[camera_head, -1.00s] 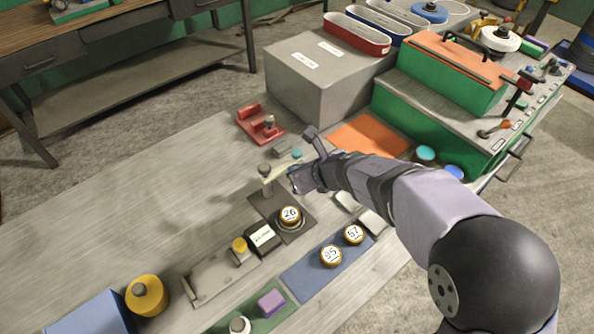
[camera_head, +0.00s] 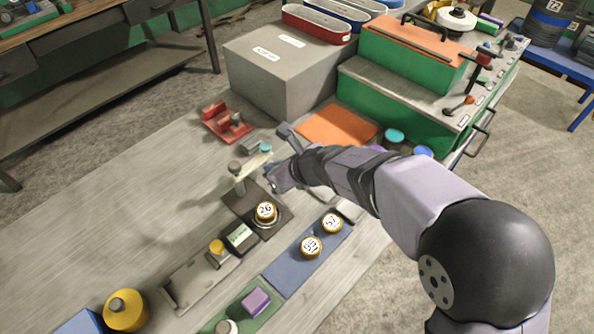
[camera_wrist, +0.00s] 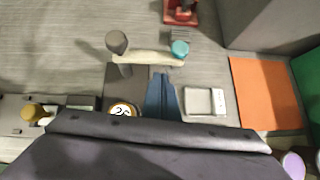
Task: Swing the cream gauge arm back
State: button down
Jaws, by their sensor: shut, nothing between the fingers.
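The cream gauge arm (camera_head: 253,166) reaches from a grey post (camera_head: 236,169) to a teal knob (camera_head: 265,148) at its free end. In the wrist view the cream gauge arm (camera_wrist: 148,57) runs level across the picture, with the teal knob (camera_wrist: 180,48) at its right. My gripper (camera_head: 277,186) is shut and empty, on the near side of the arm's free end. In the wrist view my gripper (camera_wrist: 162,80) points at the arm just left of the teal knob. I cannot tell if it touches. A gauge disc marked 26 (camera_head: 265,211) sits on a dark plate (camera_head: 239,204).
A red bracket (camera_head: 226,122) stands behind the arm. An orange mat (camera_head: 336,125) and a large grey box (camera_head: 285,80) lie farther back. Discs marked 95 (camera_head: 311,247) and 57 (camera_head: 332,223) sit on a blue mat (camera_head: 286,270) in front. The bench to the left is bare.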

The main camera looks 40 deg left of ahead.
jog(key=w+d+f+p+v, duration=0.1)
jog(key=v, duration=1)
jog(key=shift+d+r, duration=0.1)
jog(key=shift+r, duration=0.05)
